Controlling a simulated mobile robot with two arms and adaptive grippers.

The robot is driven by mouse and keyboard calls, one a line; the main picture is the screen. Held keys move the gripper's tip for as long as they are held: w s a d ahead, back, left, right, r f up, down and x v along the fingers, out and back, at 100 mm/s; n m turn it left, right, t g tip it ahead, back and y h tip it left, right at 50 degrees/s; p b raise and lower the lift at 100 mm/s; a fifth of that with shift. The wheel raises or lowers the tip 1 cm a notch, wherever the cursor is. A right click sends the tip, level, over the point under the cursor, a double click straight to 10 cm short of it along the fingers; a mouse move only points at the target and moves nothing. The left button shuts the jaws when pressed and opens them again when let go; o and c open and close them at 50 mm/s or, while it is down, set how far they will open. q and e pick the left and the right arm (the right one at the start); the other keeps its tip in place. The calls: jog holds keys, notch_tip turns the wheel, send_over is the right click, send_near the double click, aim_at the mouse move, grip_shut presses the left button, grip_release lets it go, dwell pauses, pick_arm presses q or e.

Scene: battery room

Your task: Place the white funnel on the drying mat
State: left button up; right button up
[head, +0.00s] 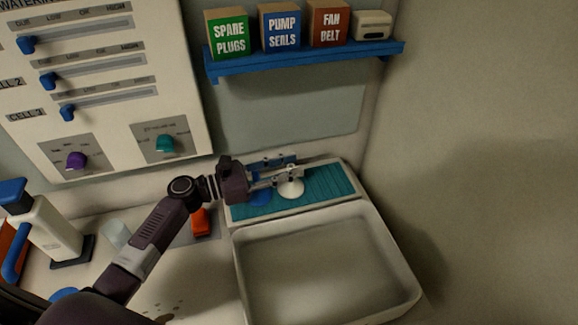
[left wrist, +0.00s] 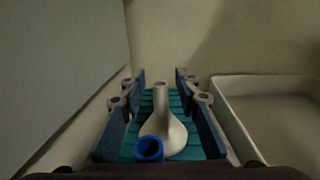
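The teal drying mat (head: 325,180) lies in a pale tray behind the white basin. The white funnel (head: 291,187) appears to stand on the mat, wide end down and spout up. My left gripper (head: 292,170) is over the mat, at the white funnel. In the left wrist view the white funnel (left wrist: 162,125) stands between the two blue finger pads, with a gap on each side of its spout, so the gripper is open. A blue funnel (head: 260,196) is on the mat just left of the white one, partly hidden by the gripper. My right gripper is not in view.
An empty white basin (head: 325,265) is in front of the mat. A blue shelf (head: 305,60) with boxes hangs above. A control panel (head: 100,90) is on the wall at left. A white and blue dispenser (head: 50,230) and a clear cup (head: 116,234) stand at left.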

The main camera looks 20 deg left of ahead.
aim_at(254, 176)
pick_arm(q)
jog(key=b+v, duration=0.1)
jog(key=v, duration=0.4)
jog(key=b+v, duration=0.2)
jog(key=v, duration=0.4)
jog(key=shift+f, duration=0.2)
jog(key=shift+s+a+r, duration=0.15)
jog(key=shift+s+a, duration=0.1)
jog(key=shift+a, duration=0.1)
